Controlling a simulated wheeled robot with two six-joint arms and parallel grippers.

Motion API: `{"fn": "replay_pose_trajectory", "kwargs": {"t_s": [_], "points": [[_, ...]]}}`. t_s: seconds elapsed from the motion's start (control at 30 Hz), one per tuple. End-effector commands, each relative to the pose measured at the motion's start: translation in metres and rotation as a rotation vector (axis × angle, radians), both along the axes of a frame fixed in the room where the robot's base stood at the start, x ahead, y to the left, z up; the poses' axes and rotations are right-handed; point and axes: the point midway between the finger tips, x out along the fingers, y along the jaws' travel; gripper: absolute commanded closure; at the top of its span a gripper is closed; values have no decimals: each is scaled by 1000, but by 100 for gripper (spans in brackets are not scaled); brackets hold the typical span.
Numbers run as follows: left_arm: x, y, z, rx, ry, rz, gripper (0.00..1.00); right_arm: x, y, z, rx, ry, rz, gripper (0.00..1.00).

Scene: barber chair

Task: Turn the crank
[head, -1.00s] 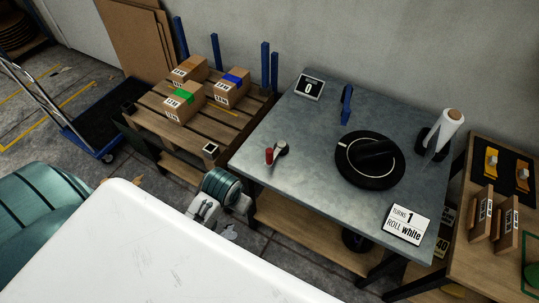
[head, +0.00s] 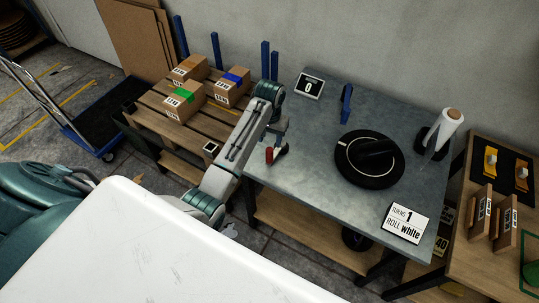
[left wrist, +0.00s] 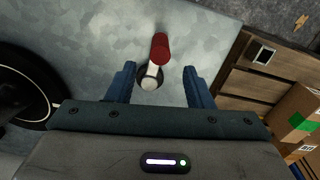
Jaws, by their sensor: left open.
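The crank has a red handle (head: 269,156) near the left edge of the grey metal table (head: 310,190). In the left wrist view the red handle (left wrist: 160,47) joins a short pale arm on a round hub (left wrist: 149,80). My left gripper (head: 281,135) is above the crank in the head view. In the left wrist view its two blue fingers (left wrist: 160,72) are open, one to either side of the hub, with nothing gripped. Part of the crank is hidden by the gripper in the head view. My right gripper is not in view.
A black turntable (head: 350,176) is on the table, with a white roll (head: 448,125) behind it. A sign (head: 405,222) reads "TURNS 1 ROLL white"; a small display (head: 309,86) reads 0. A pallet (head: 150,118) with boxes stands left.

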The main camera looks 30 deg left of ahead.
Motion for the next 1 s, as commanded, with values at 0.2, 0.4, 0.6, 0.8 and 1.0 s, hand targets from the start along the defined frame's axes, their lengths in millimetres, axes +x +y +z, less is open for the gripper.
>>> {"fn": "replay_pose_trajectory", "kwargs": {"t_s": [0.2,0.4,0.6,0.8,1.0], "points": [[-2,0,-38,0,4,0,53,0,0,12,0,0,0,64],[-2,0,-74,1,2,-1,53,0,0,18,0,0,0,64],[-1,0,-94,1,0,-1,53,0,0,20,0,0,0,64],[-1,0,-99,1,-2,-1,53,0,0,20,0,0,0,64],[-1,0,-99,1,-2,-1,63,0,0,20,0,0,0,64]]}}
